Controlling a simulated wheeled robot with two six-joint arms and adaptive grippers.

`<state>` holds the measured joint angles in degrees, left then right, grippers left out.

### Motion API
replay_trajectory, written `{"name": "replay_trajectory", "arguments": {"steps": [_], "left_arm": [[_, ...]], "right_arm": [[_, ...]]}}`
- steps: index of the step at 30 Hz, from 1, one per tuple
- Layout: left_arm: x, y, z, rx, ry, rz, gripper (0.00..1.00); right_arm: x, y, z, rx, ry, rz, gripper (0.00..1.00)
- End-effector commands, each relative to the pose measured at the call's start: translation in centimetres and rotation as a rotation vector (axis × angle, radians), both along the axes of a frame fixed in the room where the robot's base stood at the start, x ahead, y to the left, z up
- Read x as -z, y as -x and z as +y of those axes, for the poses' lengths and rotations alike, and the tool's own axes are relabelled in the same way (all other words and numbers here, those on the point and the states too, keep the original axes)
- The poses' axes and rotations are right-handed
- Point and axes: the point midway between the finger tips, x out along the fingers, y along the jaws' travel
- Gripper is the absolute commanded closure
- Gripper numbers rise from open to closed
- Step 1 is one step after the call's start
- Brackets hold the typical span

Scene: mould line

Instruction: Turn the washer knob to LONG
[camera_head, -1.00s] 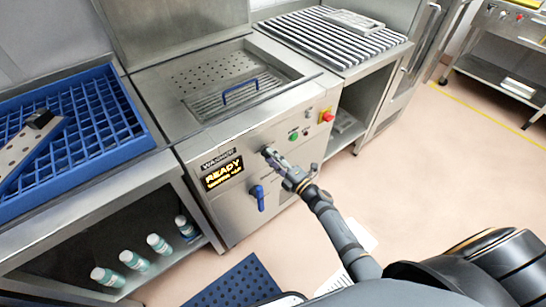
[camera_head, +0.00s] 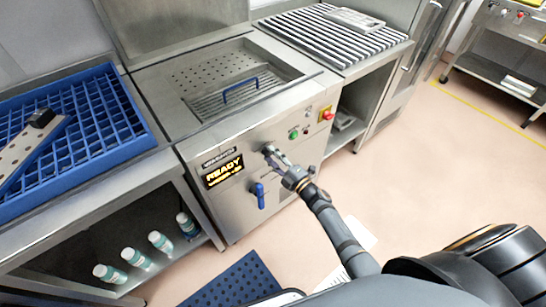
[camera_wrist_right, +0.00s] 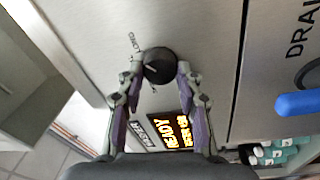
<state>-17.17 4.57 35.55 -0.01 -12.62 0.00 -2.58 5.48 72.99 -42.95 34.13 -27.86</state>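The washer knob (camera_wrist_right: 159,65) is round and black with a white pointer mark, on the washer's steel front. Printed lettering beside it, at its upper left in the right wrist view, seems to read LONG. My right gripper (camera_wrist_right: 160,72) has one finger on each side of the knob, with narrow gaps that make contact hard to judge. My left gripper is out of view.
A blue drain handle (camera_head: 259,195) sticks out below the right gripper. Green (camera_head: 294,134) and red (camera_head: 327,113) buttons are to its right. A blue rack (camera_head: 130,100) with a perforated plate lies at left, above several bottles. The floor at right is clear.

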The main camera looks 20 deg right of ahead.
Motion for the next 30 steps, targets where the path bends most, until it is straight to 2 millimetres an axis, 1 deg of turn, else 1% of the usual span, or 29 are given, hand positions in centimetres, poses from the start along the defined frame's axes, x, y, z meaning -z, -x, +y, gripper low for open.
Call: {"name": "replay_trajectory", "arguments": {"steps": [1, 5, 13, 16, 20, 24, 27, 30], "left_arm": [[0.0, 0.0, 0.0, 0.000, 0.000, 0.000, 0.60], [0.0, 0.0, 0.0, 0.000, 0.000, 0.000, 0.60], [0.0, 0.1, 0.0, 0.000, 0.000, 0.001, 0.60], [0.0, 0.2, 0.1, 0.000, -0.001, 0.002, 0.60], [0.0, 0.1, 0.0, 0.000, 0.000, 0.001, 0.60], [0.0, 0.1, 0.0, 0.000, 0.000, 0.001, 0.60], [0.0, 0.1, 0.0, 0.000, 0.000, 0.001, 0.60], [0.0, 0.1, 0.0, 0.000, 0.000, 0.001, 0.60]], "right_arm": [[0.2, 0.1, 0.0, 0.001, -0.001, 0.004, 0.59], [0.1, 0.1, 0.0, 0.000, -0.001, 0.003, 0.42], [0.1, 0.1, 0.0, 0.000, 0.000, 0.001, 0.42], [0.2, 0.6, -0.3, 0.000, 0.001, 0.002, 0.42], [0.4, 3.0, -1.3, 0.000, 0.002, 0.004, 0.42], [0.7, 6.3, -2.6, -0.001, 0.002, 0.006, 0.42], [0.8, 8.3, -3.5, -0.001, 0.001, 0.005, 0.42], [0.9, 9.8, -4.2, -0.001, 0.001, 0.004, 0.42]]}}
